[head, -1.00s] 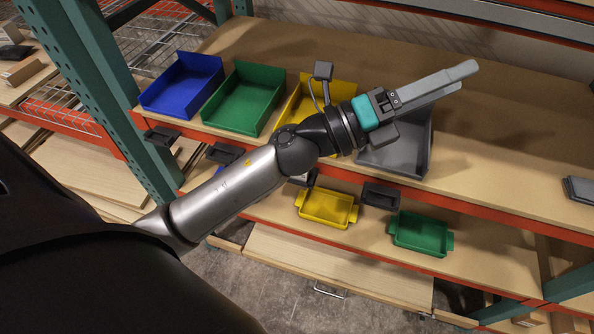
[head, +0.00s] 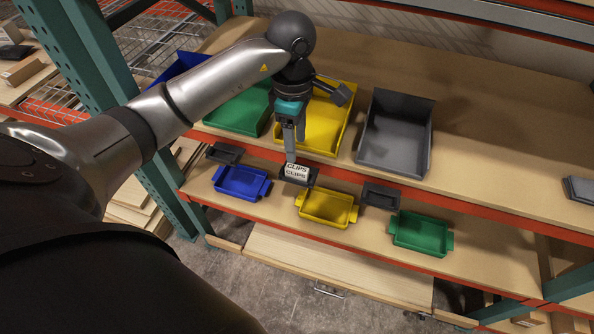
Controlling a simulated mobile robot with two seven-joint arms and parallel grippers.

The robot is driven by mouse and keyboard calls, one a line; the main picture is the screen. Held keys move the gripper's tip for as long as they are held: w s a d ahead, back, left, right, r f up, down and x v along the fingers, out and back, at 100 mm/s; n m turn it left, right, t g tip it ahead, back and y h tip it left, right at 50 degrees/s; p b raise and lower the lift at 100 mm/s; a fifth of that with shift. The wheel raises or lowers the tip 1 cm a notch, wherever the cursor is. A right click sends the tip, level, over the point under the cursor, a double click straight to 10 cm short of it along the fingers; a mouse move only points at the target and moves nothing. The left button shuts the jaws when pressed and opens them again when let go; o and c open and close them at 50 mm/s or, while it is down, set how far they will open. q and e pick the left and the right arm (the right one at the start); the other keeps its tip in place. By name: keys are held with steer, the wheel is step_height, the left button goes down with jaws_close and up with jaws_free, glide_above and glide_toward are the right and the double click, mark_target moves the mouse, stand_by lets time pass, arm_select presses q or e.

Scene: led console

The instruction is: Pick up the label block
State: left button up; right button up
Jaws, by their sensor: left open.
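The label block (head: 296,172) is small, with a pale face reading "CLIPS". It shows at a small dark holder (head: 312,178) on the lower shelf, between the blue tray and the yellow tray. My left gripper (head: 290,157) points down from above, with its fingertips right at the top of the label block. It is open. I cannot tell whether the fingers touch the block or straddle it. My right gripper is not in view.
Blue, green (head: 240,108), yellow (head: 325,120) and grey (head: 396,135) bins stand on the upper shelf. Small blue (head: 241,182), yellow (head: 327,208) and green (head: 421,233) trays sit below. The upper shelf's orange edge (head: 465,203) runs close by.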

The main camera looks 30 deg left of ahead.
mark_target(295, 167)
arm_select(q)
steer(key=shift+s+a+f, duration=0.1)
steer(key=shift+a+f, duration=0.2)
steer(key=f, duration=0.6)
steer(key=shift+d+f+p, duration=0.25)
steer(key=shift+f+p, duration=0.1)
steer(key=shift+f, duration=0.05)
jaws_close()
